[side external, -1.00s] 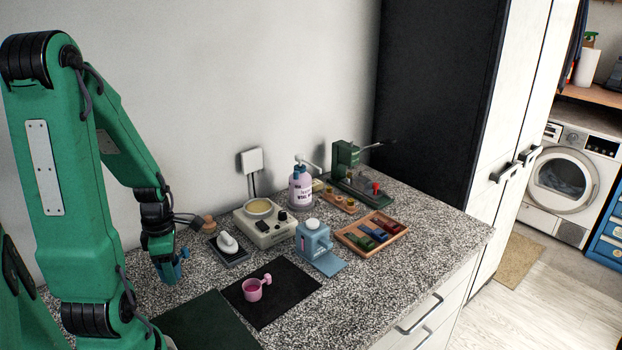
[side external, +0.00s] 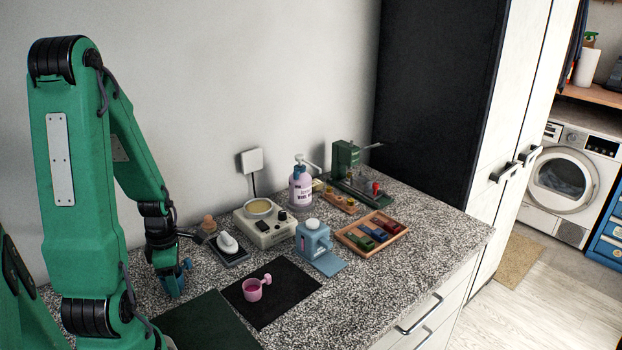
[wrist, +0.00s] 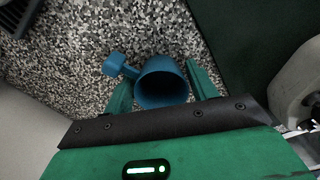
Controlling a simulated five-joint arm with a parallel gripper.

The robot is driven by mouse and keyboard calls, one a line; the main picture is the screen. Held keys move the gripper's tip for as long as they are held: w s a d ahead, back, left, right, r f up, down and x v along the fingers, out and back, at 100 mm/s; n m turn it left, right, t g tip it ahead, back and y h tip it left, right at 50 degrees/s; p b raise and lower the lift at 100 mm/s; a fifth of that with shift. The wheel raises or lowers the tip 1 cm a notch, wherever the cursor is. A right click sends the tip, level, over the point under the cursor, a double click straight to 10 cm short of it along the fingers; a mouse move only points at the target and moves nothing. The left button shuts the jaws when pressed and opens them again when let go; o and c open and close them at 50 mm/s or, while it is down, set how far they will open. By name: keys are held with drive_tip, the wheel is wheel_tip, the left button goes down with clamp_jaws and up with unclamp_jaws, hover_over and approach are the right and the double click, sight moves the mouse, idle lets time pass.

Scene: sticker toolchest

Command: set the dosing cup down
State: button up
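A blue dosing cup (wrist: 162,88) with a stubby handle sits between my gripper's green fingers (wrist: 160,78) in the wrist view, its open mouth facing the camera. My gripper (side external: 172,286) is shut on it. In the side external view only a small blue part (side external: 187,263) of the cup shows beside the fingers; the rest is hidden. The gripper is low over the speckled counter, left of the black mat. I cannot tell whether the cup touches the counter. A pink cup (side external: 253,290) with a handle stands on the black mat (side external: 287,293).
A dark green mat (side external: 210,322) lies close in front of the gripper. A dark tray (side external: 231,255) with a white object is behind and to the right. A beige device (side external: 264,228), a blue dispenser (side external: 313,240) and a pump bottle (side external: 301,186) stand farther right.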

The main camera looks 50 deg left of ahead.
drive_tip(key=shift+o, duration=1.1)
drive_tip(key=shift+r, duration=0.1)
wheel_tip(320, 180, up, 12)
idle(0.4)
drive_tip(key=shift+d+r, duration=0.1)
idle(0.4)
